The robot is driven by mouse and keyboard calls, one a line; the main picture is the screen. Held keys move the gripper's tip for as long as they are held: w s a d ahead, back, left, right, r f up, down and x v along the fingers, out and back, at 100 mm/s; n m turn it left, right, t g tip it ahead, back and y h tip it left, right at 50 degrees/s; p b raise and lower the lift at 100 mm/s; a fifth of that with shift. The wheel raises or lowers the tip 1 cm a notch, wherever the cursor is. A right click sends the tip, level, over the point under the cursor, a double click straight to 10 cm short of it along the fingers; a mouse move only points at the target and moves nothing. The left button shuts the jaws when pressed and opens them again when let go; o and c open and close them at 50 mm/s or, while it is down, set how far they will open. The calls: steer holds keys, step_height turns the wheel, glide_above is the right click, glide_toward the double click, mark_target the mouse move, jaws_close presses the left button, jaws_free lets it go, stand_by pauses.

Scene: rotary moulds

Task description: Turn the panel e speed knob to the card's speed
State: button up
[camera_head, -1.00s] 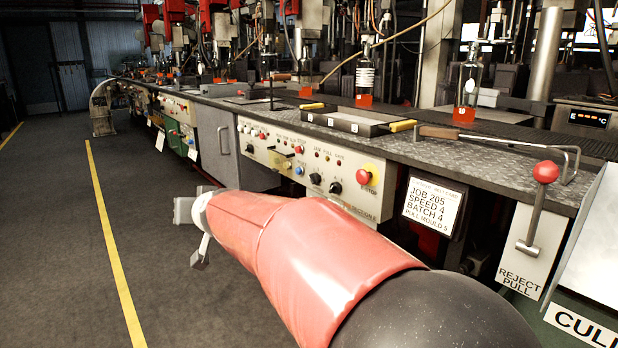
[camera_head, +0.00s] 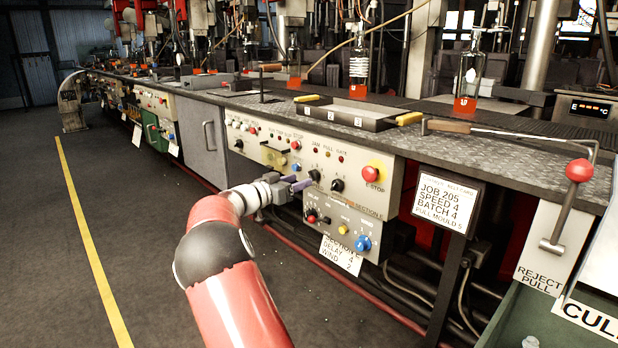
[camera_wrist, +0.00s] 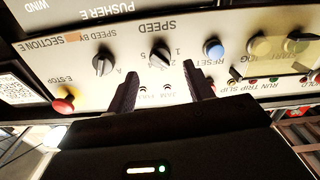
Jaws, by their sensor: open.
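The panel E (camera_head: 350,153) is a cream control face under the bench edge. Its black speed knob (camera_head: 315,175) sits left of a second black knob (camera_head: 337,186). The wrist view is upside down and shows the speed knob (camera_wrist: 160,58) under the SPEED label, with small numbers around it. I cannot tell surely which number it points to. The card (camera_head: 450,201) reads job 205, speed 4, batch 4, pull mould 5. My gripper (camera_wrist: 159,82) is open and empty, its fingers spread to either side of the speed knob's line, apparently short of it.
A red E-stop button (camera_head: 373,173) is right of the knobs. A blue reset button (camera_wrist: 213,48) is close to one finger. A lower box (camera_head: 343,225) with more knobs juts out below. A red-balled reject lever (camera_head: 579,171) stands at right. The floor at left is clear.

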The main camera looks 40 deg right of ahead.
mark_target(310, 176)
steer(key=d, duration=0.5)
steer(key=shift+w, duration=0.2)
steer(key=c, duration=1)
